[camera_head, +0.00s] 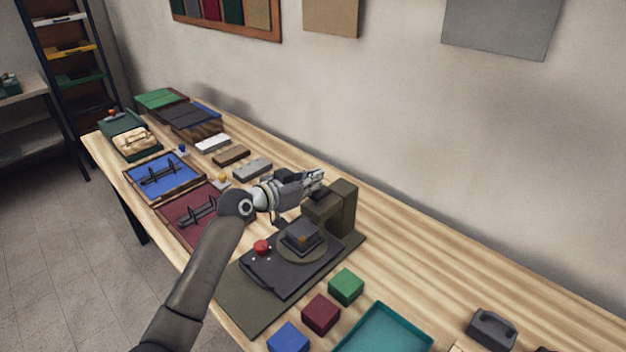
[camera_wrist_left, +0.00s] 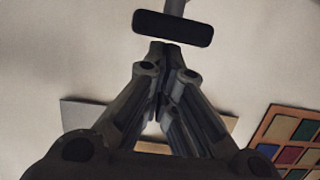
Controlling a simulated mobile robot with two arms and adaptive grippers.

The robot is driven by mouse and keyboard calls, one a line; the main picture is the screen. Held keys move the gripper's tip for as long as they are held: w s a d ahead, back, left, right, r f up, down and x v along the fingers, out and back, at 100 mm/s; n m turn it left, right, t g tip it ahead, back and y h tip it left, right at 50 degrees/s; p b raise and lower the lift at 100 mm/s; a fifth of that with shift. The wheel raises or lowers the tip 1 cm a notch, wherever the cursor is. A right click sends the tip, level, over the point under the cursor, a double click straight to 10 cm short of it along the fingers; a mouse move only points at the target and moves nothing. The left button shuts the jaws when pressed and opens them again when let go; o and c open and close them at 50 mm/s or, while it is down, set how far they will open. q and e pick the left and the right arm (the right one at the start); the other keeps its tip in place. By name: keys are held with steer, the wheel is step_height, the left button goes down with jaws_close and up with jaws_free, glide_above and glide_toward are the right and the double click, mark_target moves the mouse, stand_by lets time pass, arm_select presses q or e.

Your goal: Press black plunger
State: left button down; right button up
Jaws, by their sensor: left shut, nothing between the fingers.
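The press stands on the table, with an olive post (camera_head: 343,207), a dark base plate (camera_head: 268,275) and a red knob (camera_head: 261,247). A dark block (camera_head: 302,236) sits on its round platform. My left gripper (camera_head: 318,176) is shut and empty, level with the top of the post. In the left wrist view, a black rounded bar on a grey stem, apparently the plunger (camera_wrist_left: 173,28), lies just beyond my shut fingertips (camera_wrist_left: 160,48). I cannot tell whether they touch. In the head view my gripper and the post's head overlap, hiding the plunger. My right gripper is not in view.
Green (camera_head: 345,286), red (camera_head: 321,314) and blue (camera_head: 288,338) blocks and a teal tray (camera_head: 385,330) lie in front of the press. A maroon tray (camera_head: 180,228) and a blue tray (camera_head: 146,180) lie to the left. The table right of the post is clear.

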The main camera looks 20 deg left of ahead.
mark_target(313, 194)
arm_select(q)
step_height(313, 194, down, 4)
steer(key=b, duration=0.3)
steer(key=shift+r, duration=0.1)
steer(key=shift+s, duration=0.1)
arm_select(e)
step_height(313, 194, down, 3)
arm_select(q)
steer(key=shift+r+p, duration=0.3)
step_height(313, 194, up, 4)
steer(key=p, duration=0.3)
steer(key=b+v, duration=0.3)
steer(key=v, duration=0.6)
steer(key=shift+s+a, duration=0.25)
steer(key=shift+s, duration=0.1)
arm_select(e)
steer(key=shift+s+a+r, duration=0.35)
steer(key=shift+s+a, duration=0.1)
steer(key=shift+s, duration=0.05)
